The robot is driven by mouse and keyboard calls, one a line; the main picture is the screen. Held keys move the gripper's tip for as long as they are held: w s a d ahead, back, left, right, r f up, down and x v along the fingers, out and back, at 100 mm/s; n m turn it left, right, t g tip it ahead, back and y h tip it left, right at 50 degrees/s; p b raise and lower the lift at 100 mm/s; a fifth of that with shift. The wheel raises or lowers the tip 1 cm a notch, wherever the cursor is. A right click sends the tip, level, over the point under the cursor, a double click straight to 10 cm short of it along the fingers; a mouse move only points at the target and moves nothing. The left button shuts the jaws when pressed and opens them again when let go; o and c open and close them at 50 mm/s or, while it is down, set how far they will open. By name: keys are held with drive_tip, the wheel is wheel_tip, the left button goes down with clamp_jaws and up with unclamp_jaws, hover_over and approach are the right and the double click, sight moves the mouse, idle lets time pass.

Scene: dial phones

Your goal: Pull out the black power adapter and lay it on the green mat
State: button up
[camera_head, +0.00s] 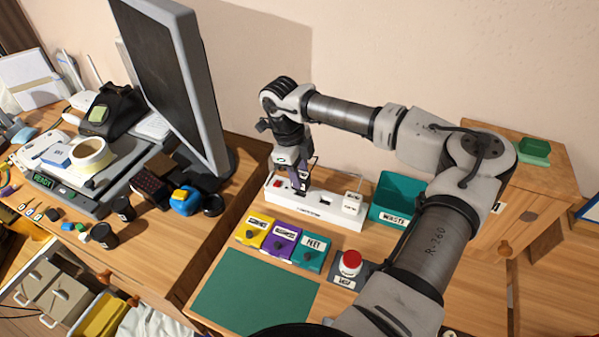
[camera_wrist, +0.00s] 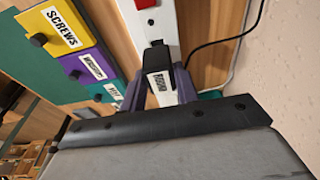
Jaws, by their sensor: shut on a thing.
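The black power adapter (camera_wrist: 156,58), with a white label, sits between the purple fingers of my gripper (camera_wrist: 159,86) in the wrist view. My gripper (camera_head: 300,188) is shut on it over the left part of the white power strip (camera_head: 320,212). In the head view the fingers mostly hide the adapter. I cannot tell whether it is fully seated in its socket. The strip also shows in the wrist view (camera_wrist: 152,22), with a red switch. The green mat (camera_head: 255,295) lies bare at the front of the desk.
A white adapter (camera_head: 352,203) stands at the strip's right end. Yellow (camera_head: 256,231), purple (camera_head: 281,242) and teal (camera_head: 311,252) labelled boxes lie between strip and mat. A black cable (camera_wrist: 228,38) runs beside the strip.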

sight(303, 175)
drive_tip(key=shift+r, duration=0.1)
drive_tip(key=shift+r+p, duration=0.85)
drive_tip(key=shift+r, duration=1.1)
